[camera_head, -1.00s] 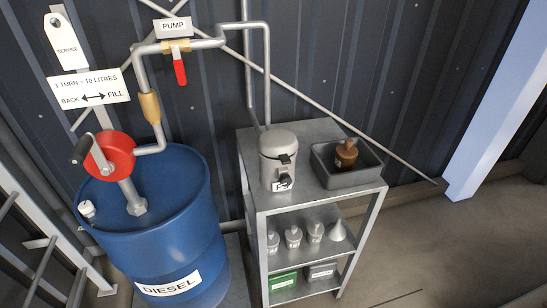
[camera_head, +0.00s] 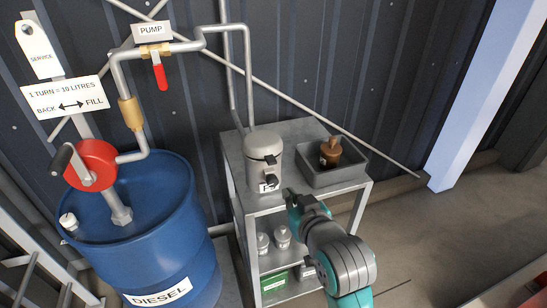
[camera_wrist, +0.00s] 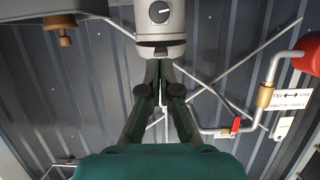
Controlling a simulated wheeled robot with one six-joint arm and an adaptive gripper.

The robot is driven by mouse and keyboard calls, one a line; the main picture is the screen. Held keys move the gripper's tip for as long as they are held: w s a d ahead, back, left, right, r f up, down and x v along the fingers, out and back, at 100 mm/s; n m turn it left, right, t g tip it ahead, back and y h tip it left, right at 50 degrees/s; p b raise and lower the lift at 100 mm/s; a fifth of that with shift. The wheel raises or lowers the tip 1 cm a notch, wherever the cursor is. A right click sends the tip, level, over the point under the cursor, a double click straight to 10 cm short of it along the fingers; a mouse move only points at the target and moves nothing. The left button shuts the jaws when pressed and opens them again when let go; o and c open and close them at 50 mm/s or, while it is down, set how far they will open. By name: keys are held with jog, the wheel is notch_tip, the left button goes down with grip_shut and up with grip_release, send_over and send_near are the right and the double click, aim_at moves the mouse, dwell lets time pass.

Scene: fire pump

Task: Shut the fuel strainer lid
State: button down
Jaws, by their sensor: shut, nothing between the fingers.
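The fuel strainer (camera_head: 257,172) is a grey canister standing on top of the metal shelf unit. Its rounded grey lid (camera_head: 263,142) appears to sit on top, with a black latch (camera_head: 271,159) sticking out at the front. I cannot tell whether the lid is fully down. My gripper (camera_head: 292,196) is shut and empty, in front and to the right of the strainer. In the wrist view, my gripper's fingers (camera_wrist: 160,62) meet close below the strainer (camera_wrist: 160,25) in the picture; contact cannot be told.
A grey tray (camera_head: 345,175) with a brown-and-brass part (camera_head: 331,150) stands right of the strainer. The blue diesel drum (camera_head: 150,245) with its red pump (camera_head: 92,165) is on the left. Pipes and a red-handled valve (camera_head: 161,77) run along the wall. Open floor lies right.

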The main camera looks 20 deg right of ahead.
jog(key=w+r, duration=0.3)
jog(key=r, duration=0.6)
send_over(273, 163)
notch_tip(273, 163, down, 3)
jog(key=shift+w, duration=0.1)
jog(key=f, duration=0.2)
jog(key=shift+s+f, duration=0.3)
jog(key=shift+f, duration=0.65)
jog(key=shift+s+f, duration=0.2)
jog(key=shift+f, duration=0.85)
